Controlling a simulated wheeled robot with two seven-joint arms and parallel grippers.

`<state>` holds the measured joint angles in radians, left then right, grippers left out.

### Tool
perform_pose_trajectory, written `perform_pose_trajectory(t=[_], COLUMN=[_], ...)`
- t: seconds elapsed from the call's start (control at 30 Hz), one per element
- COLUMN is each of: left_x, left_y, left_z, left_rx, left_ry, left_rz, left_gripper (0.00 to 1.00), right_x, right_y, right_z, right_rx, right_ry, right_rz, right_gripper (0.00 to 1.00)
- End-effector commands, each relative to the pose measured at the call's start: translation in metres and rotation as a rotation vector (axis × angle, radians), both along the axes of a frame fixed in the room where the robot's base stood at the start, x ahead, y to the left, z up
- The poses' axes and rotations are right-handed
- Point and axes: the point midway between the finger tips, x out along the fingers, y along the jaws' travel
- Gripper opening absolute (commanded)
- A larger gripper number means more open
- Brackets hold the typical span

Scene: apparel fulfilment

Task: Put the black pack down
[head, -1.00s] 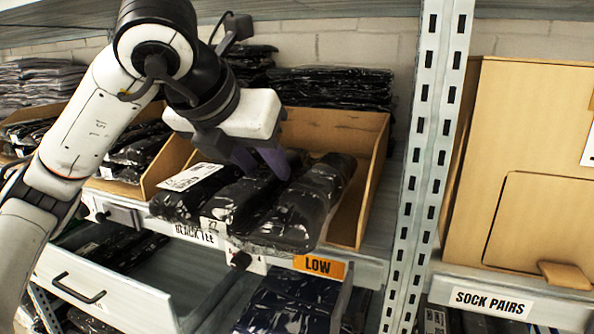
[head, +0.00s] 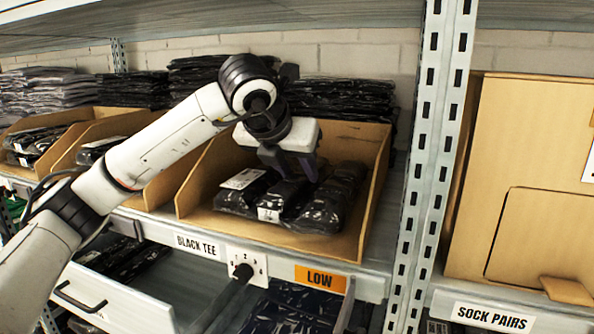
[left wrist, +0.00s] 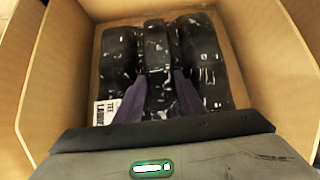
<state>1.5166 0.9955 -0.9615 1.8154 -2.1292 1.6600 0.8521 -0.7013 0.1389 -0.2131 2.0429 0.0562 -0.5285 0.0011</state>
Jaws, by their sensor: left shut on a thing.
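The black pack (head: 283,199) is a glossy plastic-wrapped bundle with white labels, one of several rolls side by side. It is inside the open cardboard bin (head: 215,160) above the BLACK TEE label. My left gripper (head: 290,172) reaches down into the bin from above. Its purple fingers straddle the middle roll in the left wrist view (left wrist: 157,95) and are shut on it. Dark rolls show on both sides of the fingers. Whether the pack bears on the bin floor is hard to tell. My right gripper is not in view.
A metal upright (head: 430,170) stands to the right, beside a closed SOCK PAIRS box (head: 545,180). An open drawer (head: 115,300) is below.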

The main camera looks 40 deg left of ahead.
Motion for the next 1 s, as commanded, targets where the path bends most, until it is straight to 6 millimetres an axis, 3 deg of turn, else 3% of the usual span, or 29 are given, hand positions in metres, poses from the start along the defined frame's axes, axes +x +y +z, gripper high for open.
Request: perform_pose_trajectory(t=[0.33, 0.37, 0.47, 0.83, 1.0], left_x=[0.000, 0.000, 0.000, -0.002, -0.022], left_y=[0.000, 0.000, 0.000, -0.001, -0.006], left_z=[-0.004, -0.004, -0.003, 0.004, 0.025], left_rx=[-0.001, -0.001, -0.001, -0.001, 0.000], left_ry=[-0.003, -0.001, -0.001, -0.002, -0.006], left_rz=[0.000, 0.000, 0.000, 0.000, -0.001], left_gripper=[0.08, 0.37, 0.54, 0.54, 0.54], right_x=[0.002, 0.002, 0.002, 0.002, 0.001], right_y=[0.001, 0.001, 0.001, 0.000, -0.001], right_z=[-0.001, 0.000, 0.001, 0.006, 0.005], right_rx=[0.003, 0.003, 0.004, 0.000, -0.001], right_ry=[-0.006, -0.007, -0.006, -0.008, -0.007], right_rz=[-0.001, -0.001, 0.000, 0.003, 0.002], right_gripper=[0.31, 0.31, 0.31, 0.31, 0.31])
